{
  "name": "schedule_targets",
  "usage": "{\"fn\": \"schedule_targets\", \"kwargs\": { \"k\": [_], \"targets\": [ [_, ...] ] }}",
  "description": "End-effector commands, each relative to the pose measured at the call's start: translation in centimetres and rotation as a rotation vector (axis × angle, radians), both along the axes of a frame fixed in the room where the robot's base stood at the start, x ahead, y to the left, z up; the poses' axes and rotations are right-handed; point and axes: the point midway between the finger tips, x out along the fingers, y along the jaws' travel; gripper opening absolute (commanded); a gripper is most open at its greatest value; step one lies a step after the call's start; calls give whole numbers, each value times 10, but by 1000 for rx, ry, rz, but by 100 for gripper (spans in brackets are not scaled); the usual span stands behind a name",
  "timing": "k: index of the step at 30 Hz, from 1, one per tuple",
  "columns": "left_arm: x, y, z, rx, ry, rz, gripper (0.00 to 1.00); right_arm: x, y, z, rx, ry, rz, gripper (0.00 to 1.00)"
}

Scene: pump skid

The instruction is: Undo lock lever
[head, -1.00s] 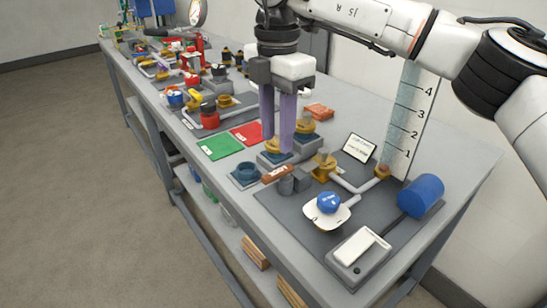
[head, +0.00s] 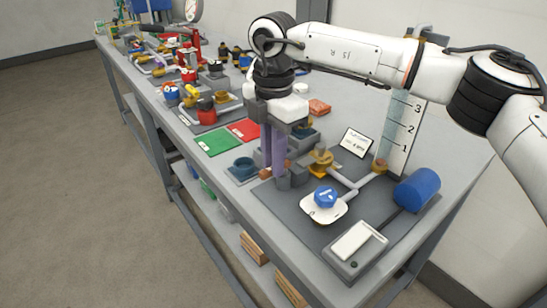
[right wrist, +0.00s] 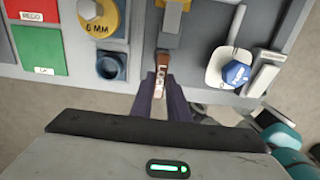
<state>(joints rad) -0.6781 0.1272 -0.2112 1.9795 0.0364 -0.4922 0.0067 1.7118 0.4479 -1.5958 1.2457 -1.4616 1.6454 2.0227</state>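The lock lever (right wrist: 161,70) is a short brown-orange bar with a white label. In the right wrist view it points towards my gripper. In the head view it is mostly hidden by my fingers, with a brown bit (head: 265,171) showing. My right gripper (head: 272,172) points down at the lever, at the left edge of the grey skid plate. In the right wrist view the purple fingers (right wrist: 164,88) flank the lever closely on both sides. I cannot tell whether they press on it. My left gripper is out of view.
A blue knob (head: 325,196) on a white plate, a brass fitting with pipe (head: 321,162) and a blue cylinder (head: 417,190) stand right of the lever. A blue ring socket (head: 244,168) is to the left. Green (head: 218,142) and red pads lie beyond. The table's front edge is close.

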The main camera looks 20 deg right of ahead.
Motion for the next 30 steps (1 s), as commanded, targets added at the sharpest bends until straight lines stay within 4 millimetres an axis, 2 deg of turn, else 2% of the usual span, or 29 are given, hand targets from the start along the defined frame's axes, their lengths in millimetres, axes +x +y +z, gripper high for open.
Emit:
{"fn": "schedule_targets", "kwargs": {
  "k": [14, 30],
  "targets": [
    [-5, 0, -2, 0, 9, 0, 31, -2, -1, 1, 0, -1, 82, 0],
    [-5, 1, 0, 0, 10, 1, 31, -12, -9, 1, 2, -2, 545, 0]
  ]
}}
